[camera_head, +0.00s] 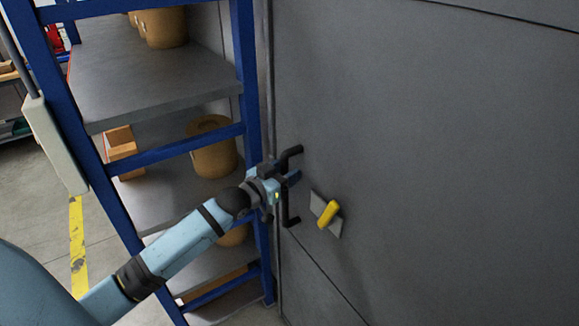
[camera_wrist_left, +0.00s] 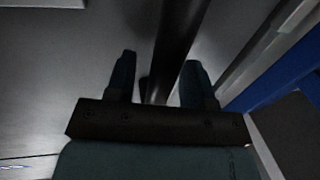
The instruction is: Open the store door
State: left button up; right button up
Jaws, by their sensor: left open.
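The store door (camera_head: 430,150) is a large flat grey panel filling the right of the head view, and it looks closed. A black bar handle (camera_head: 290,153) stands out near its left edge. A yellow turn lever (camera_head: 328,213) on a light plate sits to the lower right of the handle, tilted. My left gripper (camera_head: 290,177) is at the middle of the handle. In the left wrist view its open fingers (camera_wrist_left: 160,75) lie either side of the dark handle bar (camera_wrist_left: 182,35). Whether they touch it cannot be told. My right gripper is not in view.
A blue-framed rack (camera_head: 245,60) with grey shelves stands just left of the door edge, close to my left arm. It holds brown rolls (camera_head: 212,150) and a cardboard box (camera_head: 120,145). The floor at far left is open, with a yellow stripe (camera_head: 78,250).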

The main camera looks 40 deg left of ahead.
pick_arm(q)
jog(key=shift+w+d, duration=0.15)
jog(key=shift+w, duration=0.4)
grip_shut()
